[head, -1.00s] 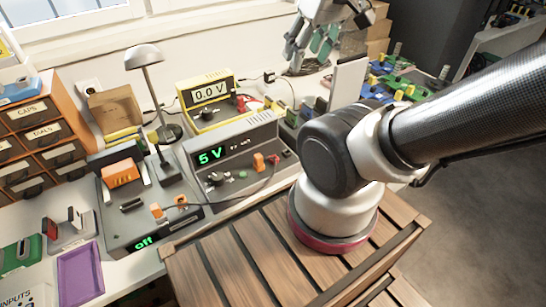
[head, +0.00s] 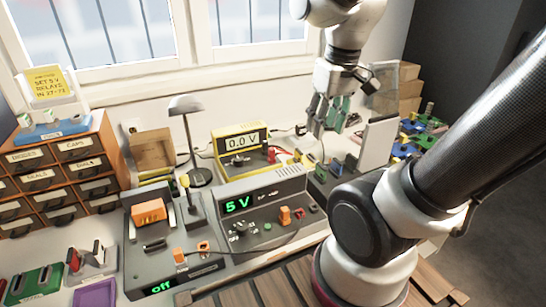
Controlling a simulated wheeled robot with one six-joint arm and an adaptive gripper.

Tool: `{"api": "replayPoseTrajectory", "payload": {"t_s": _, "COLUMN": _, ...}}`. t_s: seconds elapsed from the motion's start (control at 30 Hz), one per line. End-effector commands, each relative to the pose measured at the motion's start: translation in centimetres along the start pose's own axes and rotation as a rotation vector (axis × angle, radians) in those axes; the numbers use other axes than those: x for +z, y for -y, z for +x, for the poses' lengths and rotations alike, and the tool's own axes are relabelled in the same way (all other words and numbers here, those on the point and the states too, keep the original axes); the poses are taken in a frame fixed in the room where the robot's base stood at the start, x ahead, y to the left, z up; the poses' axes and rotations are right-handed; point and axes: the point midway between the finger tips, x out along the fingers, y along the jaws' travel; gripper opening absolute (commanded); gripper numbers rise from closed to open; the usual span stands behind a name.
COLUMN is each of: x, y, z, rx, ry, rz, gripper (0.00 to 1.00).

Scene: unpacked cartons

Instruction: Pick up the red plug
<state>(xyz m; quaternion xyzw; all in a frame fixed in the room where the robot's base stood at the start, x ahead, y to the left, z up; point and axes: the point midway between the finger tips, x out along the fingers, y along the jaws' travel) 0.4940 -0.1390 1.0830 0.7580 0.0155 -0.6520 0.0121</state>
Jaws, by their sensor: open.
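A small red plug-like piece (head: 271,154) stands upright at the right end of the yellow meter (head: 240,140) that reads 0.0 V. I cannot tell whether it is seated in a socket. My gripper (head: 326,122) points down, open and empty, right of the yellow meter and above the back of a row of coloured plugs (head: 320,170). The fingers are apart from the red piece, to its right and higher in the picture. Whether another red plug is among the row is too small to tell.
A grey supply (head: 262,205) reads 5 V and has an orange plug (head: 285,215) with a cable. A white upright panel (head: 378,144) stands right of the row. A lamp (head: 186,106), a grey unit reading off (head: 195,272) and orange drawers (head: 55,170) are at left.

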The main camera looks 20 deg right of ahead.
Motion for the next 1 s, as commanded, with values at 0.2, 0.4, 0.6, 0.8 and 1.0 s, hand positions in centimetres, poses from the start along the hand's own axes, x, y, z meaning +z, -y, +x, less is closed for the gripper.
{"api": "replayPoseTrajectory", "payload": {"t_s": 0.2, "x": -5.1, "y": 0.9, "z": 4.3, "rx": 0.010, "ry": 0.150, "rz": 0.125, "gripper": 0.41}}
{"api": "replayPoseTrajectory", "payload": {"t_s": 0.4, "x": -10.4, "y": 2.0, "z": 9.6, "rx": 0.060, "ry": 0.233, "rz": 0.449, "gripper": 0.41}}
{"api": "replayPoseTrajectory", "payload": {"t_s": 0.6, "x": -16.2, "y": 3.0, "z": 14.6, "rx": 0.127, "ry": 0.218, "rz": 0.974, "gripper": 0.41}}
{"api": "replayPoseTrajectory", "payload": {"t_s": 0.8, "x": -19.6, "y": 3.2, "z": 14.1, "rx": 0.115, "ry": 0.130, "rz": 1.412, "gripper": 0.41}}
{"api": "replayPoseTrajectory", "payload": {"t_s": 1.0, "x": -19.8, "y": 3.2, "z": 14.3, "rx": 0.121, "ry": 0.115, "rz": 1.596, "gripper": 0.41}}
